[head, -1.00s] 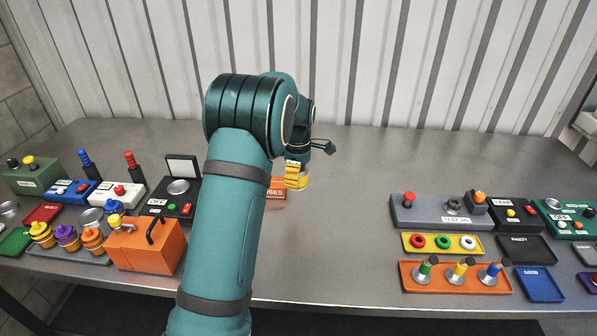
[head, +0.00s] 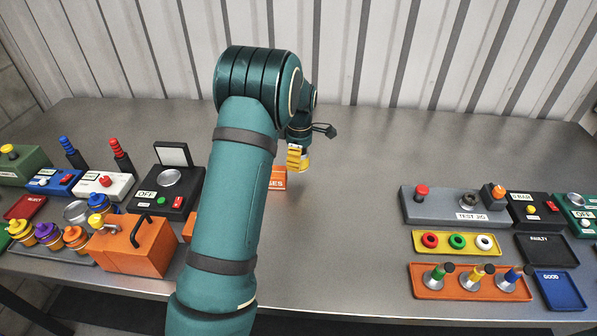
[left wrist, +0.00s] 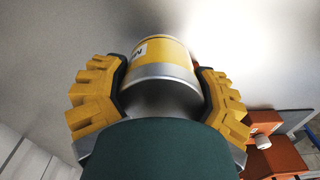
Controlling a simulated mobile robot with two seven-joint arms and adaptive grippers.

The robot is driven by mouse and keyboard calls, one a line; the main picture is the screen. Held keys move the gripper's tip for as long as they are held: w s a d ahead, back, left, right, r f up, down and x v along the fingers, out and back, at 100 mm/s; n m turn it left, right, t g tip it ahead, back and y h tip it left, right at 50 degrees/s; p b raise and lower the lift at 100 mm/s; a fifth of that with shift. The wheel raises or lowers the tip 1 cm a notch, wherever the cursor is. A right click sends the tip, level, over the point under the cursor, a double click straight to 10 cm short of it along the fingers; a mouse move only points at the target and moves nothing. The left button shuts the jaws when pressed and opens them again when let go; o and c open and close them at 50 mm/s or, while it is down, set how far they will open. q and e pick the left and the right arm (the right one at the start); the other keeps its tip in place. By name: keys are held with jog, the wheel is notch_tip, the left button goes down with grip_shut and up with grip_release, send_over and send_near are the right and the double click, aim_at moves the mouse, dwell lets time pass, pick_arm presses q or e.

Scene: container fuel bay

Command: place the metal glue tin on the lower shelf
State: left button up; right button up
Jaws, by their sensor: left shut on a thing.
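The metal glue tin (left wrist: 162,62), silver with a yellow label band, sits between the yellow fingers of my left gripper (left wrist: 160,95) in the left wrist view. The fingers are shut on its sides. In the head view my left gripper (head: 298,158) is above the middle of the grey bench, beside an orange block (head: 278,178) with partly hidden lettering. The tin cannot be told clearly from the yellow fingers there. I cannot make out the lower shelf in these frames. My right gripper is not in view.
An orange can (head: 138,247) and a black box with a round plate (head: 170,190) stand left of my arm. A grey test jig (head: 442,206), a yellow ring tray (head: 457,242) and an orange peg tray (head: 472,281) stand right. The bench centre (head: 345,220) is mostly clear.

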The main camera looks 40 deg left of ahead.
aim_at(298, 178)
pick_arm(q)
notch_tip(298, 178, down, 5)
jog(key=shift+f+b, duration=0.1)
jog(key=shift+b, duration=0.25)
jog(key=o, duration=1.3)
jog(key=shift+o, duration=0.2)
